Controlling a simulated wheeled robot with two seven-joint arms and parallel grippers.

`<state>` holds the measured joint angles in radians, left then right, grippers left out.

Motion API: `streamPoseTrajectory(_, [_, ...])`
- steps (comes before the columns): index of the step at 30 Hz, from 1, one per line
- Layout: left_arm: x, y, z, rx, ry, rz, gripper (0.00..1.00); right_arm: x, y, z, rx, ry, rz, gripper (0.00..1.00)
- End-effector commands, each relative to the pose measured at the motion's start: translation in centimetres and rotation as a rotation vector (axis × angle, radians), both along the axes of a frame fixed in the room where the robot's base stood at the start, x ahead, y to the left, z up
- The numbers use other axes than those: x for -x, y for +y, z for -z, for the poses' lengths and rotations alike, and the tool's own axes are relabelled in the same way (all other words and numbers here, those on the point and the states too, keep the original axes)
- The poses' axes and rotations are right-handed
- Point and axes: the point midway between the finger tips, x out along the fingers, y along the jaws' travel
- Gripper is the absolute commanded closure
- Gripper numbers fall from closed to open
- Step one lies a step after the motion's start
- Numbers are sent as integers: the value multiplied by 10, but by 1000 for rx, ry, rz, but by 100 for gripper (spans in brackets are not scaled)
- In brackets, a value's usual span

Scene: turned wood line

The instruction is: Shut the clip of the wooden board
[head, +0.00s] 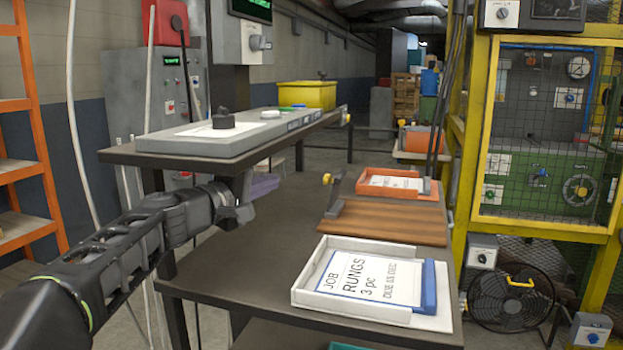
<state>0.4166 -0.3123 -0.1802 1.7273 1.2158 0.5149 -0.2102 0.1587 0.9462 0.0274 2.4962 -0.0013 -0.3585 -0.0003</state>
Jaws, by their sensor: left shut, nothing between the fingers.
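The wooden board (390,222) lies flat on the dark table, between a white tray and an orange tray. Its clip (334,194), a dark grey lever with a yellow knob, stands raised at the board's left end, so it looks open. My left gripper (243,192) is shut and empty. It is to the left of the clip and clear of it, by the table's left side and just below the raised shelf. My right gripper is not in view.
The white tray (304,290) with a job card and blue end piece is in front of the board. The orange tray (372,190) is behind it. A raised grey shelf (215,143) overhangs at left. Bare tabletop (265,235) lies between my left gripper and the board.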

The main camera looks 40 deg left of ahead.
Motion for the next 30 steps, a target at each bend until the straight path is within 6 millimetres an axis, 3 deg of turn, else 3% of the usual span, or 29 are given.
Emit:
streamPoseTrajectory(8, [-17,1,1,-1,2,1,100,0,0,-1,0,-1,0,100])
streamPoseTrajectory(22, [-104,9,5,1,2,2,100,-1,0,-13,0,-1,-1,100])
streamPoseTrajectory(25, [-106,-9,10,1,-1,3,100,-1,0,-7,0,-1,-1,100])
streamPoseTrajectory(30, [-111,-24,12,0,-1,1,100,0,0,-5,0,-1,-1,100])
